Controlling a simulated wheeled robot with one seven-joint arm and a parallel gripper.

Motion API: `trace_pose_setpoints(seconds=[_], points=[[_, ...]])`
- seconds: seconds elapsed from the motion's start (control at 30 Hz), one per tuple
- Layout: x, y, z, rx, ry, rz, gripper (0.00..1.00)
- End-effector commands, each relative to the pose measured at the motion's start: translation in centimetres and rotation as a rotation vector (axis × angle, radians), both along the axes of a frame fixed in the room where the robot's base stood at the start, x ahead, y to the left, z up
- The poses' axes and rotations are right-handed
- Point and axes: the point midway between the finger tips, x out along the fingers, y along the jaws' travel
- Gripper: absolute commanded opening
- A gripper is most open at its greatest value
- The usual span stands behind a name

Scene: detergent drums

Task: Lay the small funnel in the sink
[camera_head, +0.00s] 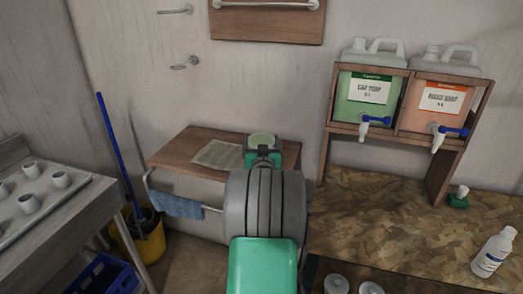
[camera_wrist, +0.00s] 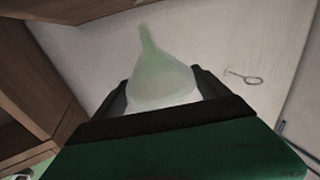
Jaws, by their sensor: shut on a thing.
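The small funnel (camera_wrist: 160,72) is pale translucent green and shows in the wrist view, its narrow spout pointing up in the picture. My gripper (camera_wrist: 160,95) is shut on the funnel, with one dark finger on each side of its wide part. I cannot make out a sink in either view.
The wooden shelf (camera_head: 185,150) holds a paper sheet (camera_head: 217,155); a blue cloth (camera_head: 177,205) hangs below. Two drums, green (camera_head: 370,92) and orange (camera_head: 440,98), stand in a wooden rack. A white bottle (camera_head: 494,252) stands on the chipboard counter (camera_head: 385,225). Cups stand on the left tray (camera_head: 22,222).

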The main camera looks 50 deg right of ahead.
Motion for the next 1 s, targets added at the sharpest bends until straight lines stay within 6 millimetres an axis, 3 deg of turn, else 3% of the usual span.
trace_pose_setpoints(seconds=[0.1, 0.27, 0.63, 0.67, 0.83, 1.0], points=[[-0.1, -0.9, -1.2, 0.002, 0.000, -0.001, 0.48], [0.0, -0.7, -3.7, 0.003, 0.001, 0.001, 0.48], [0.0, -0.7, -4.3, -0.001, -0.001, 0.001, 0.48], [0.0, -0.7, -4.2, -0.001, -0.001, 0.001, 0.86], [0.0, -0.7, -4.1, -0.001, -0.001, 0.001, 1.00], [0.0, -0.7, -4.1, -0.001, -0.001, 0.001, 1.00]])
